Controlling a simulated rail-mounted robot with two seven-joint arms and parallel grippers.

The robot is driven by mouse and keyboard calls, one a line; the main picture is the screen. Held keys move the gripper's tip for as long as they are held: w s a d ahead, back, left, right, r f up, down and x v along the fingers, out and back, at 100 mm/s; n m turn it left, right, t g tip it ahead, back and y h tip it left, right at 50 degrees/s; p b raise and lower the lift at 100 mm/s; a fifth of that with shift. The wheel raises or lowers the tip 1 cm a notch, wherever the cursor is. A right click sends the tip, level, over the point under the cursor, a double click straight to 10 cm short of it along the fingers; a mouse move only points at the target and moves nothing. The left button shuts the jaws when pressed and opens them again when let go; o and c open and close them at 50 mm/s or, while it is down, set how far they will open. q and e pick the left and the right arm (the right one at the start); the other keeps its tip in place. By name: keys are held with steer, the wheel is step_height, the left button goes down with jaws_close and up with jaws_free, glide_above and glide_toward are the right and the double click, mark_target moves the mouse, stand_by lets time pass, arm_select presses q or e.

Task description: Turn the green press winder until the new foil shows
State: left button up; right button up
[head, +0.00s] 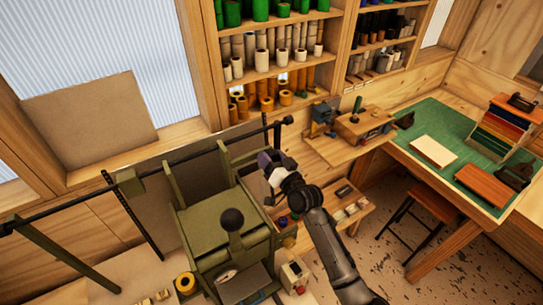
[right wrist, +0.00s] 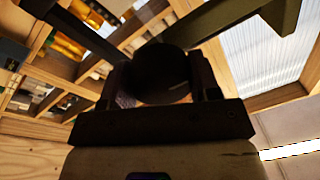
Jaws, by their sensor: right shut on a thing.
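The green press (head: 215,215) stands at the lower middle of the head view, with a tall green frame behind it. My right gripper (head: 266,162) is at the upper right side of the press. In the right wrist view, my right gripper (right wrist: 160,88) is shut on a dark round knob (right wrist: 160,68) between its fingers, which looks like the winder's knob. In the head view the gripper hides that knob. I cannot make out any foil strip on the press. My left gripper is in neither view.
A dark bar (head: 200,152) runs across the press top. Shelves of foil rolls (head: 270,52) are behind. A green-topped bench (head: 450,135) and stool (head: 413,222) stand to the right.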

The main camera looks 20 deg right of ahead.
steer(key=m+h+p, duration=0.1)
steer(key=m, duration=0.4)
steer(key=shift+m+p, duration=0.45)
steer(key=shift+m, duration=0.35)
steer(key=shift+f+m, duration=0.1)
steer(key=shift+m, duration=0.2)
steer(key=o, duration=0.9)
